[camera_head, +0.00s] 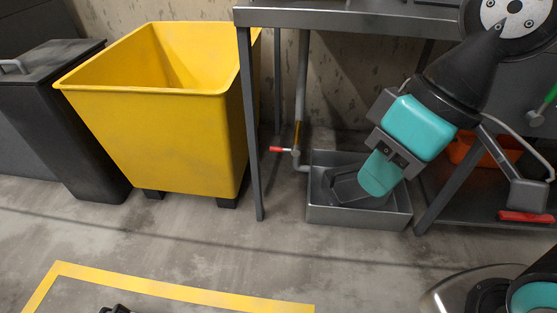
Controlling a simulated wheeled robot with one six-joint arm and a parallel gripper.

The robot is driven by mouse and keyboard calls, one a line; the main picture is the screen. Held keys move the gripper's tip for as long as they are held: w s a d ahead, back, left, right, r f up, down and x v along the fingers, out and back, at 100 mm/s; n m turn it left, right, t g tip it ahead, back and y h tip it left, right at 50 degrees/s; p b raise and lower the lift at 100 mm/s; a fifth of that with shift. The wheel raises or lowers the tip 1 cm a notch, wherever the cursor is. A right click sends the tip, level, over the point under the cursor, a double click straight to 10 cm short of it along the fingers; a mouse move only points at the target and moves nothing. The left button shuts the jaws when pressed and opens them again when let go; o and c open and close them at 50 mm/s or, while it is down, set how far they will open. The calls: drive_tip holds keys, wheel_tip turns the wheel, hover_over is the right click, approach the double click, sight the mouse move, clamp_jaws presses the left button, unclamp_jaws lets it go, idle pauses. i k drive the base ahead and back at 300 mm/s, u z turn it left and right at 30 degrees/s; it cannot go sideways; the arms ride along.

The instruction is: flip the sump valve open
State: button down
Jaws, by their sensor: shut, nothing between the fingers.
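The sump valve (296,153) sits low on a thin grey vertical pipe under the metal bench. Its red-tipped lever (280,149) sticks out to the left, roughly level and crosswise to the vertical pipe. Below the valve the pipe bends right toward the grey metal sump tray (360,217) on the floor. My arm reaches down from the upper right, with its teal wrist over the tray. My gripper (345,188) is dark, low over or inside the tray, to the right of and below the valve. It is shut and empty, apart from the lever. The fingertips are hard to make out against the tray.
A bench leg (250,120) stands just left of the lever, and a large yellow bin (165,135) is beyond it. A dark bin (65,110) is at far left. An orange container (470,150) sits on the lower shelf at right. The front floor is mostly clear.

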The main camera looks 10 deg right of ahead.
sight(295, 151)
drive_tip(key=z, duration=0.4)
drive_tip(key=k, duration=0.85)
drive_tip(key=u, duration=0.45)
